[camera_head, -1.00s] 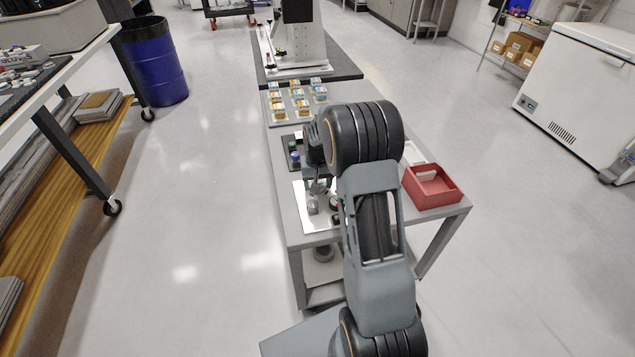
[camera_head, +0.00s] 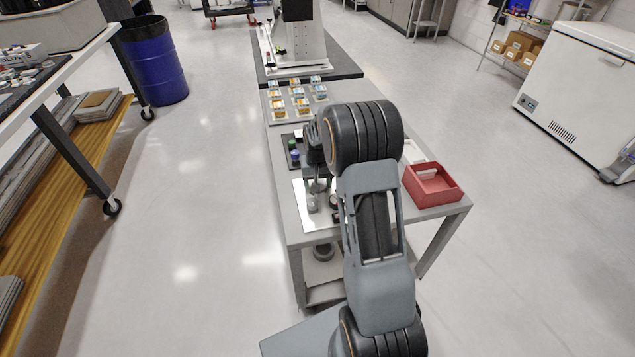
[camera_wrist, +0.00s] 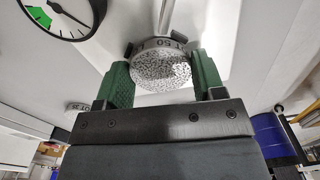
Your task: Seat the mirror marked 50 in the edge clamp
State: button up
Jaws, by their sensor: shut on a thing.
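In the wrist view, the mirror marked 50 (camera_wrist: 160,68) is a round disc with a speckled face and dark lettering on its rim. My gripper (camera_wrist: 163,78) is shut on it, with one green pad on each side. A pale metal post-like part (camera_wrist: 168,14) shows just beyond the disc; I cannot tell whether they touch. In the head view, my gripper (camera_head: 322,186) is low over the bench, partly hidden by my arm. A small metal fixture (camera_head: 312,204) stands beside it on a bright plate. The clamp's gap is not clear.
A dial gauge (camera_wrist: 58,15) with a green sector is close by in the wrist view. Another marked disc (camera_wrist: 76,107) lies at left. On the bench (camera_head: 283,206) are a red bin (camera_head: 433,194), small boxes (camera_head: 304,105) and bottles (camera_head: 293,155).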

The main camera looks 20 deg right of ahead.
jog(key=shift+f, duration=0.1)
jog(key=o, duration=0.9)
jog(key=shift+o, duration=0.7)
jog(key=shift+d, duration=0.15)
jog(key=shift+r+p, duration=1.1)
jog(key=shift+r, duration=0.5)
jog(key=shift+o, duration=0.7)
